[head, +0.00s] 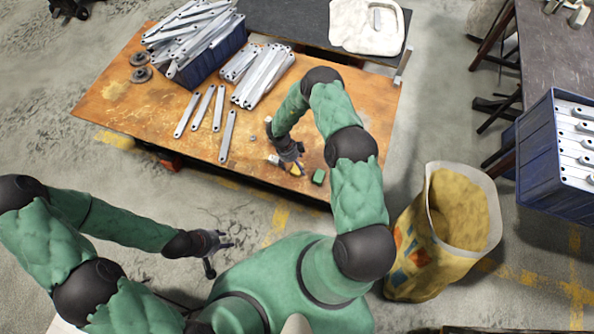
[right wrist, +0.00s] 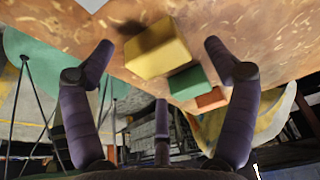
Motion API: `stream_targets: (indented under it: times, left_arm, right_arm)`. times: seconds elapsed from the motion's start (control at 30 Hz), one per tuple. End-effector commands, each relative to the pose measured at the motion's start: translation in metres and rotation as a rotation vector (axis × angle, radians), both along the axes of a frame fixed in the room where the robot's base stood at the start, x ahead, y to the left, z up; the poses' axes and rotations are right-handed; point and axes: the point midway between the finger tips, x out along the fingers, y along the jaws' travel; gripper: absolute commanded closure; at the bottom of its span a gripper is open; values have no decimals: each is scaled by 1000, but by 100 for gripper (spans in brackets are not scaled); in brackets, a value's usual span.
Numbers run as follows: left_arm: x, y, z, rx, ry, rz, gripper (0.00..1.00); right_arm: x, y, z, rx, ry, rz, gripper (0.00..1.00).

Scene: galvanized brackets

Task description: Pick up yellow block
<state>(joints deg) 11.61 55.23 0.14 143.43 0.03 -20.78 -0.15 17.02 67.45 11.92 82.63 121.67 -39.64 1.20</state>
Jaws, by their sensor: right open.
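The yellow block (head: 296,170) lies on the rusty orange tabletop near its front edge, partly hidden by my right gripper (head: 291,158) in the head view. In the right wrist view the yellow block (right wrist: 157,50) shows between and beyond the spread fingers, apart from them. My right gripper is open and empty. A green block (head: 319,176) lies just right of the yellow one, and also shows in the right wrist view (right wrist: 188,82). My left gripper (head: 217,252) is open and empty, in front of the table over the floor.
A red-orange block (right wrist: 211,98) lies beyond the green one. Several galvanized brackets (head: 228,136) lie on the table (head: 145,112), with more in a blue crate (head: 205,68) at the back left. A yellow sack (head: 415,240) stands right of the table. Another blue crate (head: 540,165) stands far right.

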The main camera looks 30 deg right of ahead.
Motion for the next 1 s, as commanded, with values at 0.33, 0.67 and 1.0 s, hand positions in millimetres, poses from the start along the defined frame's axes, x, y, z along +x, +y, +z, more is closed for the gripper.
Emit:
stream_targets:
  times: [0.33,0.67,1.0]
  left_arm:
    - [0,0,-5,0,0,0,60]
    - [0,0,-5,0,0,0,60]
    - [0,0,-4,0,0,0,60]
  right_arm:
    - [-3,-2,-14,0,-1,0,14]
    - [-4,-2,-14,1,-1,1,87]
    - [-4,-2,-10,1,1,1,88]
